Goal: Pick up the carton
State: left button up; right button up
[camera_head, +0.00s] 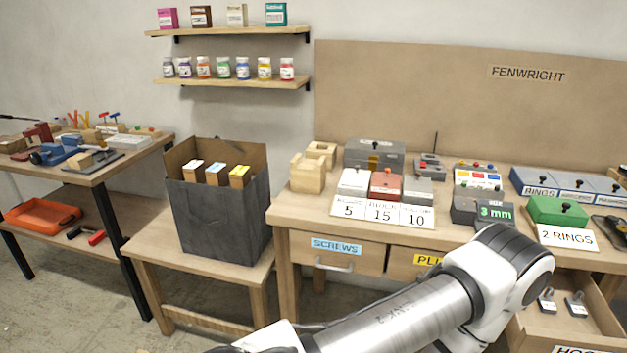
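A large open carton (222,220) stands upright on a low wooden stand (147,247) left of the middle. Its outer sides are dark grey and its inside is brown. Several upright items with white, blue and yellow tops (216,174) stick up inside it; their lower parts are hidden. Neither of my grippers is in view.
A wooden workbench (447,234) with labelled boxes and an open drawer (590,318) stands right of the carton. A tool table (88,173) stands on the left. Two wall shelves (232,81) with jars and small boxes hang above. Bare floor (75,315) shows at lower left.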

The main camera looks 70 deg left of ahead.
aim_at(194, 171)
jog(key=k+j+u, duration=0.1)
jog(key=u, duration=1.9)
